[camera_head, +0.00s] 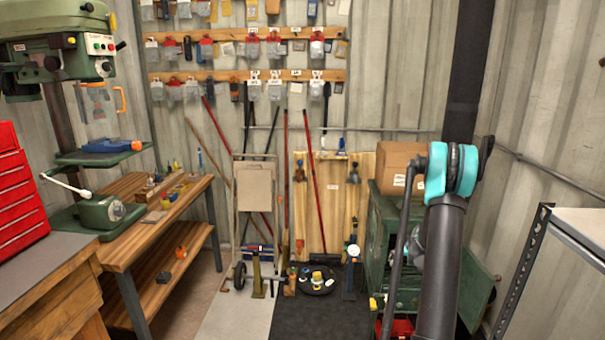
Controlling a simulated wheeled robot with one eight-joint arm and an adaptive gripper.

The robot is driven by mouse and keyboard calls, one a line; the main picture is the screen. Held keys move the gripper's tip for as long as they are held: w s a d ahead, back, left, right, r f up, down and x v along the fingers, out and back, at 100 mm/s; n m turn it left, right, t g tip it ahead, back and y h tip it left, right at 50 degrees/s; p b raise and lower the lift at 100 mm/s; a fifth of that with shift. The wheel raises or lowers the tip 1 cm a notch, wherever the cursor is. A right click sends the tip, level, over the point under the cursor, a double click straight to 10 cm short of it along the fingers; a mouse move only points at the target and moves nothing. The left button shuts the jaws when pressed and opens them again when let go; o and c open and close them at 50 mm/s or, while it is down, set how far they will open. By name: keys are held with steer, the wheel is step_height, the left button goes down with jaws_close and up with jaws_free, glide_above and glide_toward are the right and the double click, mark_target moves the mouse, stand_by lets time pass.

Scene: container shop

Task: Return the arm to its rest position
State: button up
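My arm (440,265) is on the right side of the head view. A thick dark link rises from the bottom edge to a teal and black joint (452,170). A thinner dark link runs down from beside that joint to the bottom edge. A broad dark upright stands behind the joint and reaches the top edge. My gripper is not visible, so its opening and anything in it cannot be seen.
A green cabinet (378,228) with a cardboard box (392,166) on it stands behind my arm. A metal-framed shelf (580,226) is close on the right. A wooden bench (150,235) and red drawers (18,198) are left. Light floor (236,318) is open at centre-left.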

steer(key=s+a+r+g, duration=0.2)
steer(key=s+a+r, duration=1.35)
steer(key=s, duration=0.35)
steer(key=s+a+f, duration=0.1)
steer(key=s+a, duration=0.2)
steer(key=s, duration=0.9)
steer(key=s+a+g, duration=0.1)
steer(key=s+a, duration=0.3)
steer(key=s, duration=0.8)
steer(key=shift+s+a+f, duration=0.15)
steer(key=shift+s+f, duration=0.2)
steer(key=shift+s, duration=0.05)
